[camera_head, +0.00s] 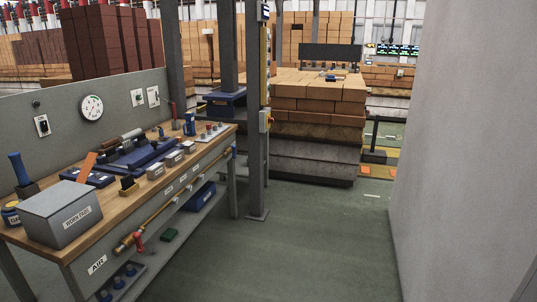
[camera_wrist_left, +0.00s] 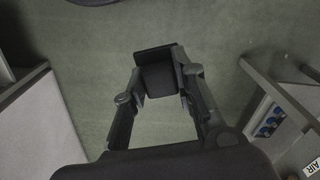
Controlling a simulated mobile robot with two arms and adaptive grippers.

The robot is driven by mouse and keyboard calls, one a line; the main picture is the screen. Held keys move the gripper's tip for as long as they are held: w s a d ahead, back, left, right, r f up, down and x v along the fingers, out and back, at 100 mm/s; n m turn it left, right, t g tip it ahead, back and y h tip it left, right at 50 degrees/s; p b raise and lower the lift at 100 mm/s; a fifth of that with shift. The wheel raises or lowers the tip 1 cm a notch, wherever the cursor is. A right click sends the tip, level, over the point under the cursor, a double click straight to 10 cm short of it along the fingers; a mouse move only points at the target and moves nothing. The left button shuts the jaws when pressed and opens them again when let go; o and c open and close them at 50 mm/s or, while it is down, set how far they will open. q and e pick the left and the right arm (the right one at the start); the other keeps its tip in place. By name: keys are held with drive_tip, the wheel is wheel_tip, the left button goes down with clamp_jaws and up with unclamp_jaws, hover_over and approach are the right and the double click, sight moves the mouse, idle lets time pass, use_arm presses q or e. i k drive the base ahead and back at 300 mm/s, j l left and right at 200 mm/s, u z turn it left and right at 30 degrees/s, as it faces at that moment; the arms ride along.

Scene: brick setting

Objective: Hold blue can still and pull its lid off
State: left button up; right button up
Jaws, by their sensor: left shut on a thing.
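A small blue can-like item (camera_head: 189,124) stands upright at the far end of the wooden workbench (camera_head: 150,178). It is too small to make out a lid. A blue jar with a pale band (camera_head: 11,213) stands at the bench's near left corner. I cannot tell for certain which is the blue can. In the left wrist view my left gripper (camera_wrist_left: 161,75) points down over the floor, away from the bench top. Its fingers are shut on a dark, block-like thing (camera_wrist_left: 157,78), which I cannot identify. Neither of my grippers shows in the head view.
A grey metal box (camera_head: 62,213) sits on the bench's near end, with blue trays and tools behind it. A grey post (camera_head: 257,150) stands at the bench's far end. A brick stack (camera_head: 315,130) is beyond. A pale wall (camera_head: 465,150) bounds the right; green floor (camera_head: 310,235) lies clear.

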sight(190, 123)
drive_tip(key=i+l+z, duration=0.15)
drive_tip(key=i, duration=0.8)
drive_tip(key=i+l+z, duration=0.15)
drive_tip(key=i, duration=0.8)
drive_tip(key=i+u, duration=0.25)
drive_tip(key=i, duration=0.75)
drive_tip(key=i+u, duration=0.25)
drive_tip(key=i, duration=0.75)
